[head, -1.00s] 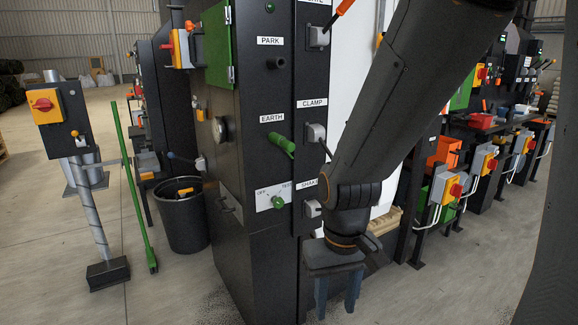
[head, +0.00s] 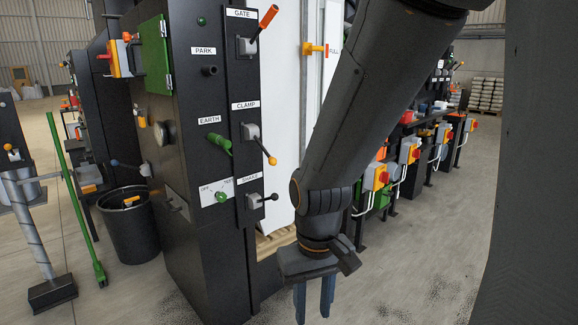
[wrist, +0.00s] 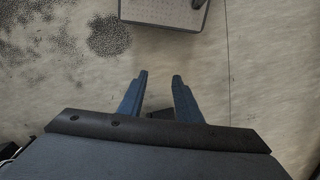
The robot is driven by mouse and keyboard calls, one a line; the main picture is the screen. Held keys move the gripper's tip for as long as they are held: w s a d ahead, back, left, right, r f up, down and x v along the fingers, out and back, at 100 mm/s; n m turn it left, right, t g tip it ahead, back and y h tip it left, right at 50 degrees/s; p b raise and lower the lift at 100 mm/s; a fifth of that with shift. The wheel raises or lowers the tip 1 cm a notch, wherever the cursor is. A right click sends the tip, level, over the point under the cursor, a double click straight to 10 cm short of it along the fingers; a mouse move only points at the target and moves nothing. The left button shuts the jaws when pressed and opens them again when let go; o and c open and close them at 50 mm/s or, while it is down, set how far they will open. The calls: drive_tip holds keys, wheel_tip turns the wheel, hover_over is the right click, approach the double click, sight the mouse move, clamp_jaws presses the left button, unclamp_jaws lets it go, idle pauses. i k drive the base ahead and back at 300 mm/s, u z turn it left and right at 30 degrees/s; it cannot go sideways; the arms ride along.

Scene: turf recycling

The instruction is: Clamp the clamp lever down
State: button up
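The clamp lever (head: 265,152) is on the black cabinet's right-hand panel, below the CLAMP label (head: 245,105). It has a grey block, a dark rod slanting down to the right, and an orange-yellow knob. My gripper (head: 314,318) hangs pointing down, below and to the right of the lever, well apart from it. In the wrist view my gripper (wrist: 159,75) shows two blue fingers apart, with only floor between them.
The GATE lever (head: 262,28) with an orange handle is above, and the SHAKE lever (head: 264,199) with a dark knob is below. A green EARTH handle (head: 220,144) sticks out to the left. A black bin (head: 130,225) stands left of the cabinet.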

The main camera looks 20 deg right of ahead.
sight(272, 161)
drive_tip(key=i, duration=0.45)
drive_tip(key=z, duration=0.2)
drive_tip(key=k, duration=0.5)
drive_tip(key=u, duration=0.65)
drive_tip(key=i, duration=0.9)
drive_tip(key=z, duration=0.3)
